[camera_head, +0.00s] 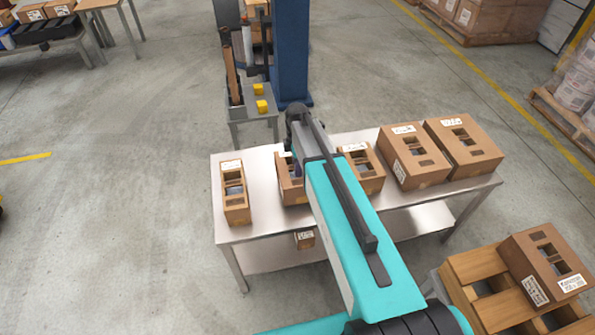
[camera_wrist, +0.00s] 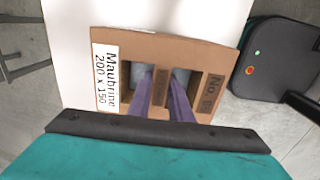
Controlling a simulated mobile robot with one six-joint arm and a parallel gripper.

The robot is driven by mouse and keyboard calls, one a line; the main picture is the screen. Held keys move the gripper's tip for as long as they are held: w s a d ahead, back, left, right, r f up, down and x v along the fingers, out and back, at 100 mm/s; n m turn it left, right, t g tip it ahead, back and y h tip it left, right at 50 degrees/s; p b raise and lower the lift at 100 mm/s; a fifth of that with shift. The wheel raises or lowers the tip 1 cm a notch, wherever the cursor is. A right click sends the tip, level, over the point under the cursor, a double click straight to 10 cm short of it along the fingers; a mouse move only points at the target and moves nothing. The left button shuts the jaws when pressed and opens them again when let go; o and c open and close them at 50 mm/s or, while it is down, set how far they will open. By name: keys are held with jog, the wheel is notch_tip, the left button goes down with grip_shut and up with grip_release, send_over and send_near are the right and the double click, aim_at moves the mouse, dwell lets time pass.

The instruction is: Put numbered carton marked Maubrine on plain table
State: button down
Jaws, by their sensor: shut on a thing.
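The carton marked Maubrine 200 x 150 (camera_wrist: 114,92) is brown with a white label and cut-out openings on top. My gripper (camera_wrist: 163,80) has its two purple fingers in the openings and is shut on the strip between them. In the head view the carton (camera_head: 289,190) is at the steel-topped table (camera_head: 268,222), partly hidden by my arm; I cannot tell whether it touches the top. A light wooden table (camera_head: 100,4) is cut off at the top left. I cannot tell which is the plain table.
A slim carton (camera_head: 235,195) stands left of the held one; a small carton (camera_head: 361,168) and two larger cartons (camera_head: 412,158) (camera_head: 463,147) stand right. A blue column (camera_head: 291,50) and a small stand with yellow blocks (camera_head: 262,106) rise behind. A carton on a pallet (camera_head: 545,265) is lower right.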

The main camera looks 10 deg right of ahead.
jog(key=shift+f+p, duration=0.5)
jog(key=shift+f, duration=0.95)
jog(key=shift+f, duration=0.1)
jog(key=c, duration=1.6)
grip_release()
jog(key=shift+r+b, duration=1.85)
jog(key=shift+r, duration=4.25)
jog(key=shift+s, duration=0.15)
